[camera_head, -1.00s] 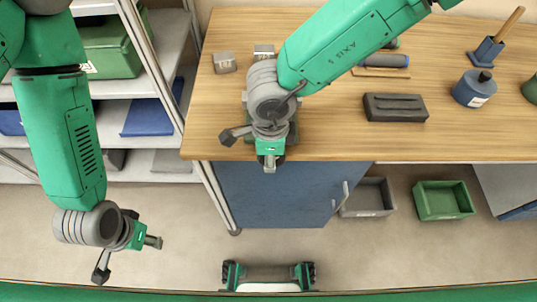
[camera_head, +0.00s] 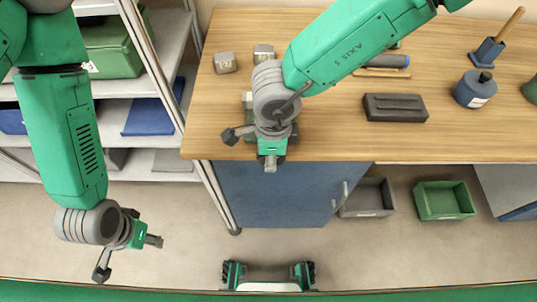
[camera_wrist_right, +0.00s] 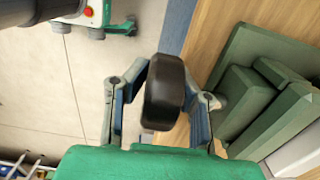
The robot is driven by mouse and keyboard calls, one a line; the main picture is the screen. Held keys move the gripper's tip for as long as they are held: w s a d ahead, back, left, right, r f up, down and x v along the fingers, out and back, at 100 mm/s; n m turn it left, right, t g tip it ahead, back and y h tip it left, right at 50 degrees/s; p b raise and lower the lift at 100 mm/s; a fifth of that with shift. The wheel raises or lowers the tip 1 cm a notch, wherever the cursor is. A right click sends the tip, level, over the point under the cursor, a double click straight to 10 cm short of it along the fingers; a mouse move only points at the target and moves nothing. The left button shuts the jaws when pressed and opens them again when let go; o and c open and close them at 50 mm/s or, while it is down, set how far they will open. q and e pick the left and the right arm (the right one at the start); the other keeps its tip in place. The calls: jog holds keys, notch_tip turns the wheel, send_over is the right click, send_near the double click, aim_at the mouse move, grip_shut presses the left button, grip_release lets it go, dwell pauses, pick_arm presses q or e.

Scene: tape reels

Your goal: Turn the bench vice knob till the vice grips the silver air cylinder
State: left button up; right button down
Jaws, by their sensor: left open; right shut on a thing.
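The bench vice (camera_head: 248,103) is green and stands at the bench's front edge. My right arm mostly hides it in the head view. In the right wrist view its green blocks (camera_wrist_right: 250,95) fill the right side. The black vice knob (camera_wrist_right: 165,95) sits between the fingers of my right gripper (camera_wrist_right: 158,100), which is shut on it. In the head view my right gripper (camera_head: 250,150) is at the bench's front edge. My left gripper (camera_head: 128,256) is open and empty over the floor. I cannot make out the silver air cylinder.
On the wooden bench (camera_head: 330,140) are two small metal blocks (camera_head: 225,62), a dark grey block (camera_head: 395,107) and a blue canister (camera_head: 474,90). Grey (camera_head: 368,198) and green bins (camera_head: 443,200) stand below. Shelves (camera_head: 150,90) are at left.

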jog(key=shift+w+d, duration=0.1)
jog(key=y+p, duration=0.1)
jog(key=y, duration=0.2)
jog(key=shift+y+b, duration=0.65)
jog(key=shift+y, duration=1.05)
jog(key=shift+a, duration=0.2)
jog(key=c, duration=1.4)
grip_release()
jog(key=shift+w, duration=0.15)
jog(key=shift+o, duration=0.2)
